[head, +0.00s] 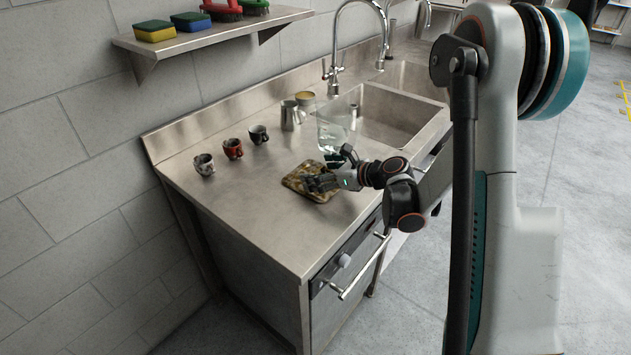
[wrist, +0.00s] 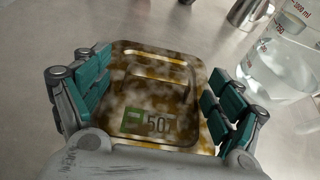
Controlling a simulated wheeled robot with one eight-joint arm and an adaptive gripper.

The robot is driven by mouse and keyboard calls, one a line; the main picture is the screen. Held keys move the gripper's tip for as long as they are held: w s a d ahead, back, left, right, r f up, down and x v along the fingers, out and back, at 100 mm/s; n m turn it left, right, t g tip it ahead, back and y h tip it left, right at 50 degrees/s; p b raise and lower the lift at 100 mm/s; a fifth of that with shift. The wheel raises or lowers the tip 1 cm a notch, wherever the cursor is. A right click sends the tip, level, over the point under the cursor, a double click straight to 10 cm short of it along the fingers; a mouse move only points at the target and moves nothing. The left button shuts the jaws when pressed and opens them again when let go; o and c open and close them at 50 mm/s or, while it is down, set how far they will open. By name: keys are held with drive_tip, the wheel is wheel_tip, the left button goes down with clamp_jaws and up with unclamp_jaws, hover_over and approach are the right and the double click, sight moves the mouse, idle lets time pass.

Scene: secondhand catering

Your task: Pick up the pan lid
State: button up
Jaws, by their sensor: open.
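My gripper (head: 322,182) is over the right part of the lid in the head view. In the wrist view my gripper (wrist: 155,90) is open, with one teal-padded finger at the left side of the lid and the other at its right. Whether the fingers touch the lid I cannot tell. My palm hides the lid's near edge.
A clear measuring beaker (head: 331,133) stands close behind my gripper, and also right of it in the wrist view (wrist: 283,50). A steel jug (head: 290,116), a tin (head: 305,97) and three mugs (head: 232,149) stand farther back. A sink (head: 385,115) lies right. The counter's front left is clear.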

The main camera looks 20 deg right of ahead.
drive_tip(key=shift+c, duration=0.6)
drive_tip(key=c, duration=1.1)
drive_tip(key=shift+r, duration=0.15)
drive_tip(key=shift+c, duration=0.2)
